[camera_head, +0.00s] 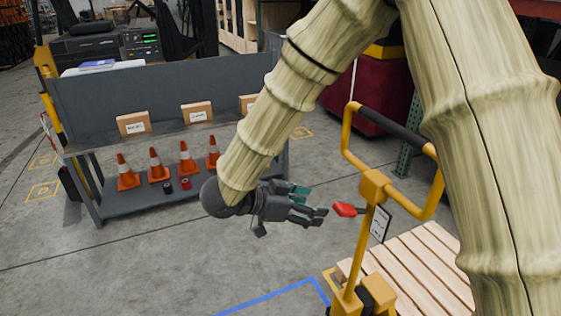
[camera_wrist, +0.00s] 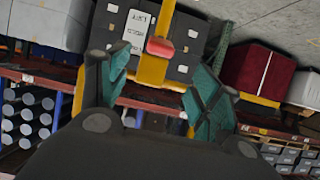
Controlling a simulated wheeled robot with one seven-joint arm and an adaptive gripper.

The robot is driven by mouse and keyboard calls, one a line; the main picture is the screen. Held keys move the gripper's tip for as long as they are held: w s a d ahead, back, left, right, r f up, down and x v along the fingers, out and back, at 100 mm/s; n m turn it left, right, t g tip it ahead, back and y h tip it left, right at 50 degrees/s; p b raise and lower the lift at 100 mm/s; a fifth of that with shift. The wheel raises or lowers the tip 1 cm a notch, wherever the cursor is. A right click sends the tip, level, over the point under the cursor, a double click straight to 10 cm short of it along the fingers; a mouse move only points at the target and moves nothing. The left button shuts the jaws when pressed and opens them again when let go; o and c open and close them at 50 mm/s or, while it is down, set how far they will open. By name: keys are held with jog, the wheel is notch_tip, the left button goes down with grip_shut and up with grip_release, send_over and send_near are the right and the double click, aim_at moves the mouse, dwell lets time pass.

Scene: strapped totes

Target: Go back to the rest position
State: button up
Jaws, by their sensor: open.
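My gripper (camera_head: 318,215) hangs at the end of my tan, bamboo-textured arm, in the middle of the head view. It points right, toward the red knob (camera_head: 344,209) on the yellow pallet jack (camera_head: 353,250), with a small gap between fingertips and knob. In the wrist view my gripper (camera_wrist: 160,100) has its two teal-lined fingers spread apart, with nothing held between them. The red knob (camera_wrist: 160,47) shows beyond the fingers, in front of a dark panel with white labels.
A grey cart (camera_head: 165,90) at the left carries small boxes (camera_head: 133,123) and orange cones (camera_head: 127,172). A wooden pallet (camera_head: 420,265) lies at the lower right. A dark red tote (camera_head: 368,98) stands behind the jack. Floor is clear at front left.

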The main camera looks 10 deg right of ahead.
jog(key=s+d+f+n+t+y, duration=0.2)
jog(key=f+n+y, duration=0.15)
jog(key=f, duration=1.05)
jog(key=s+d+f+n+t+y, duration=0.1)
jog(key=d+f+n+t+y, duration=0.3)
jog(key=f, duration=1)
jog(key=s+f+n+g+y, duration=0.1)
jog(key=s+f+n+g, duration=0.1)
jog(key=s+f, duration=0.3)
jog(key=s+f+n+g+y, duration=0.2)
jog(key=s+f+n+g, duration=0.1)
jog(key=s, duration=1.1)
jog(key=s+f+n+g+y, duration=0.2)
jog(key=s+f+g, duration=0.2)
jog(key=s+f, duration=0.3)
jog(key=shift+s+a, duration=0.2)
jog(key=shift+s, duration=1.05)
jog(key=shift+r, duration=0.2)
